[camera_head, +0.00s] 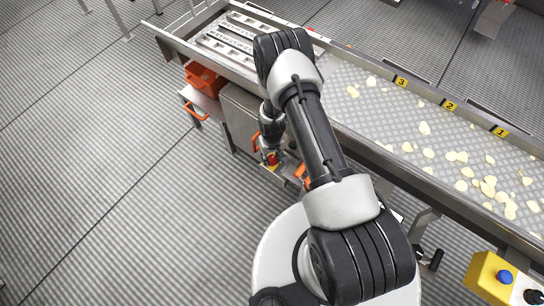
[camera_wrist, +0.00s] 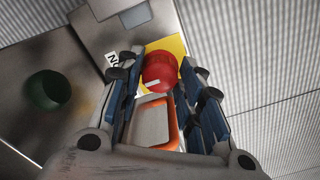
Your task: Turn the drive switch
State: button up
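A red round knob (camera_wrist: 160,70) sits on a yellow plate (camera_wrist: 178,45), with a white label beside it whose letters are partly hidden; it looks like the drive switch. In the wrist view my gripper (camera_wrist: 160,80) is open, with one finger on each side of the knob. I cannot tell whether either finger touches it. In the head view my gripper (camera_head: 268,143) reaches down beside the conveyor's metal side, and a small red and yellow patch (camera_head: 272,158) shows at its tip. The knob's pointing direction is unclear.
An orange-rimmed part (camera_wrist: 155,122) lies between the fingers in the wrist view. A dark green round part (camera_wrist: 46,90) is at left. In the head view, a conveyor (camera_head: 385,115) carries chips, an orange bin (camera_head: 205,80) stands left, and a yellow button box (camera_head: 488,277) is lower right.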

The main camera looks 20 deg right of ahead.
aim_at(272, 158)
jog(key=shift+o, duration=1.4)
notch_tip(272, 158, up, 12)
